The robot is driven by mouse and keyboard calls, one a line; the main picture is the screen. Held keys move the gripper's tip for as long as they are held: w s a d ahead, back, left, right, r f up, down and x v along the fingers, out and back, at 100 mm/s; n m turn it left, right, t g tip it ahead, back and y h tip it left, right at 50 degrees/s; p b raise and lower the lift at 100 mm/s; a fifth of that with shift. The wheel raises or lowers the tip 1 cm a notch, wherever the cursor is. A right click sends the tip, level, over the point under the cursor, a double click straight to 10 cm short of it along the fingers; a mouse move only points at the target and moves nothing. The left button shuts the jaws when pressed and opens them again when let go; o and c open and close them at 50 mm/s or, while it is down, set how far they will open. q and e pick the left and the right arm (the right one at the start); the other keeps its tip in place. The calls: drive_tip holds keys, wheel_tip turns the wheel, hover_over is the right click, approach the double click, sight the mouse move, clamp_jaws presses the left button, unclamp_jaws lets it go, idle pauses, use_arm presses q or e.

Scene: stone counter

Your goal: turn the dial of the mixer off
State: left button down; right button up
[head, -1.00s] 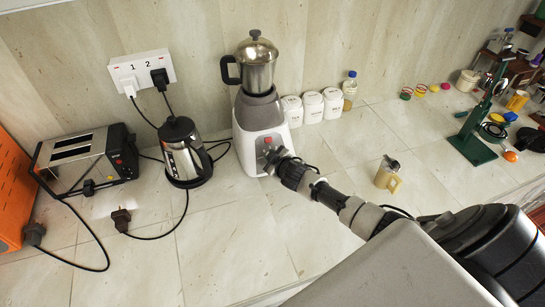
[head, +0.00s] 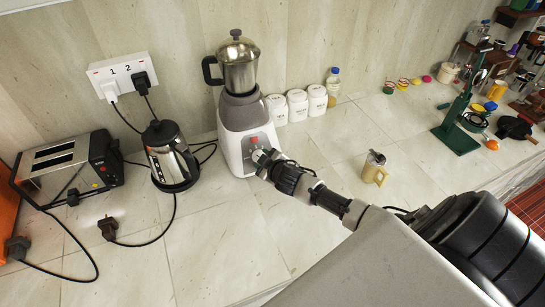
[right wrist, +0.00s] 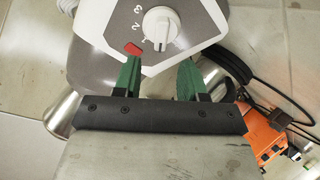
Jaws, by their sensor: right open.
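The mixer (head: 236,118) is a white and grey base with a steel jar on top, standing against the wall. Its white dial (right wrist: 160,26) shows in the right wrist view, with printed numbers beside it and a red button (right wrist: 133,48) near it. My right gripper (right wrist: 160,66) is open, its two green fingers pointing at the dial. The dial appears just past the fingertips, between their lines; I cannot tell if they touch it. In the head view my right gripper (head: 261,160) is at the mixer's front and hides much of the dial. My left gripper is not in view.
A kettle (head: 170,158) and a toaster (head: 66,165) with cords stand to the left, below a wall socket (head: 123,75). White canisters (head: 298,106) stand right of the mixer. A cream mug (head: 374,170) stands near my right arm.

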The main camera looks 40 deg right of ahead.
drive_tip(key=v, duration=0.6)
drive_tip(key=shift+s+r+b, duration=0.2)
drive_tip(key=shift+s+b, duration=0.2)
drive_tip(key=shift+b, duration=0.05)
drive_tip(key=shift+f, duration=0.1)
